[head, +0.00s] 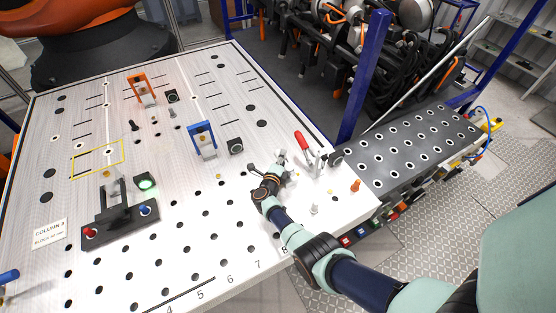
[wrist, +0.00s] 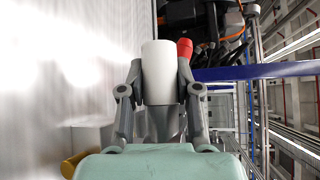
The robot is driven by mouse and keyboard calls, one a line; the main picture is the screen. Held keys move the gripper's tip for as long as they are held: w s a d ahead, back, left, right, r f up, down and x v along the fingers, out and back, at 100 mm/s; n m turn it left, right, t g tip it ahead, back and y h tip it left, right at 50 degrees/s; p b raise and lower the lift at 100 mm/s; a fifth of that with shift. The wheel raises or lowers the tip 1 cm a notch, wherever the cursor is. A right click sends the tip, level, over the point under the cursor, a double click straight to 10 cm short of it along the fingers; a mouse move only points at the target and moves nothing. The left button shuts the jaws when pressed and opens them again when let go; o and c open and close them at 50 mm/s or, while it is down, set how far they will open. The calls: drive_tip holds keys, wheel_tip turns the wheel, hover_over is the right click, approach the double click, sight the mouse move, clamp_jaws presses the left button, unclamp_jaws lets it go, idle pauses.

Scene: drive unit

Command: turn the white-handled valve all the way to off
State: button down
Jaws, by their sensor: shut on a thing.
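My gripper (wrist: 158,82) is shut on the white handle (wrist: 158,70) of the valve, with one finger on each side of it in the wrist view. The handle is a plain white cylinder, and its top stands clear above the fingertips. The valve's body and any on or off marks are hidden behind the fingers and my wrist. In the head view my gripper (head: 279,171) is low over the right part of the white table, and the handle is too small there to tell its angle.
A red-handled clamp (head: 302,141) stands just behind my gripper; its red grip also shows in the wrist view (wrist: 185,47). A small orange part (head: 355,186) is to the right. A blue arch (head: 203,139) stands to the left. The dark perforated plate (head: 408,146) lies beyond the right edge.

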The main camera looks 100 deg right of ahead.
idle(0.4)
drive_tip(key=c, duration=0.8)
unclamp_jaws()
drive_tip(key=v, duration=0.7)
drive_tip(key=shift+w+a, duration=0.1)
drive_tip(key=shift+a, duration=0.05)
idle(0.6)
